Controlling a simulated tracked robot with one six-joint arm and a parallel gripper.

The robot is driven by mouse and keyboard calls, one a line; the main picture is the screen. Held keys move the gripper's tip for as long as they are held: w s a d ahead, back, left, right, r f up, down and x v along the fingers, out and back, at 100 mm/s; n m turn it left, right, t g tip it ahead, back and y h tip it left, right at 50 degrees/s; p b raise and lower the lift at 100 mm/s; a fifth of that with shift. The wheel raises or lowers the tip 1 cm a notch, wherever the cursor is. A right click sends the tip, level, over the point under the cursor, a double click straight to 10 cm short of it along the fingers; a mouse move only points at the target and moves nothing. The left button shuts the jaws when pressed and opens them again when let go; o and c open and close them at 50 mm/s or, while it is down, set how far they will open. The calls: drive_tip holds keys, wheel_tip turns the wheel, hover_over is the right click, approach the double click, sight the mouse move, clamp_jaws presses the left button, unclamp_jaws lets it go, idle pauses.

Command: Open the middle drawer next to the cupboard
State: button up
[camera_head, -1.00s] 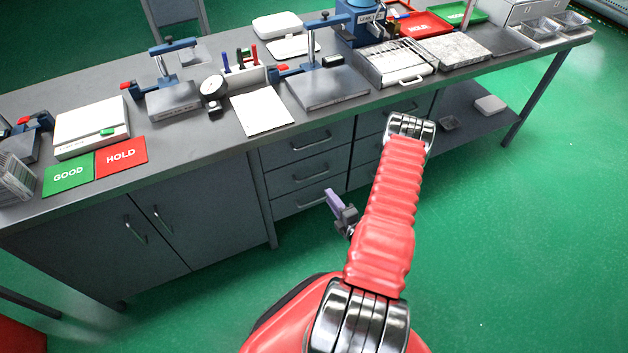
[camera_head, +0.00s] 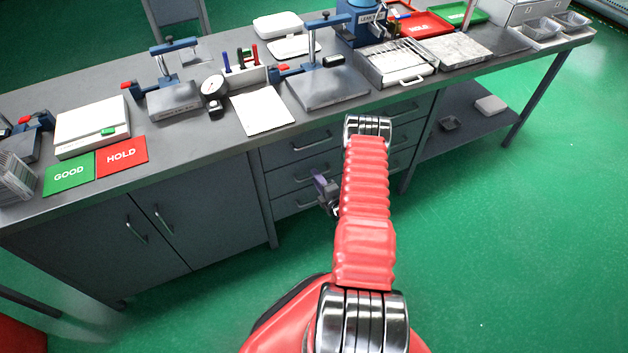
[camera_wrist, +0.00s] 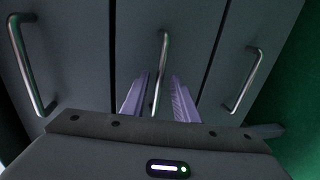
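The grey cupboard (camera_head: 95,245) has two doors with upright handles. To its right is a column of three drawers, all closed. The middle drawer (camera_head: 283,179) has a bar handle, partly hidden by my gripper (camera_head: 320,186) in the head view. In the wrist view, the middle drawer's handle (camera_wrist: 162,50) runs upright at the centre, between the top drawer's handle (camera_wrist: 27,65) and the bottom drawer's handle (camera_wrist: 244,80). My gripper (camera_wrist: 160,78) is open, its two purple fingers on either side of the middle handle's lower part. I cannot tell whether they touch it.
A second drawer column (camera_head: 405,135) stands to the right, partly behind my arm. The bench top (camera_head: 220,135) above holds tools, trays and GOOD and HOLD cards. The green floor (camera_head: 500,230) in front is clear.

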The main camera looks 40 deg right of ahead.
drive_tip(key=shift+w+d, duration=0.1)
drive_tip(key=shift+w, duration=0.15)
drive_tip(key=shift+c, duration=0.6)
clamp_jaws()
